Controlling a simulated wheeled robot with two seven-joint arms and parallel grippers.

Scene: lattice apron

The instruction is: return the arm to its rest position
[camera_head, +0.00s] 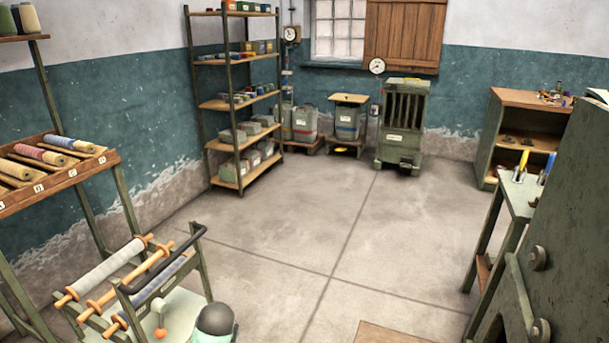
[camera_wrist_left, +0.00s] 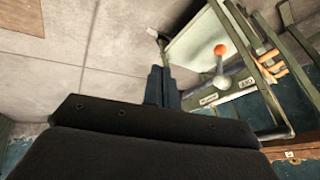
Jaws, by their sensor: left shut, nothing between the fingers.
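My left gripper (camera_wrist_left: 161,82) shows in the left wrist view with its two dark fingers together and nothing between them. It is over the concrete floor (camera_wrist_left: 110,60), with a green-framed cart to its right in that view. The fingers look apart from the cart. In the head view, a dark rounded part with pale green at the bottom edge seems to be my arm; the left gripper itself does not show there. My right gripper is in neither view.
The cart (camera_head: 198,265) at lower left carries rolls on orange-ended rods and an orange-knobbed lever (camera_head: 160,332). A spool rack (camera_head: 62,180) stands left, a shelf unit (camera_head: 232,60) behind. A green bench (camera_head: 520,195) stands right. The middle floor (camera_head: 330,220) is clear.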

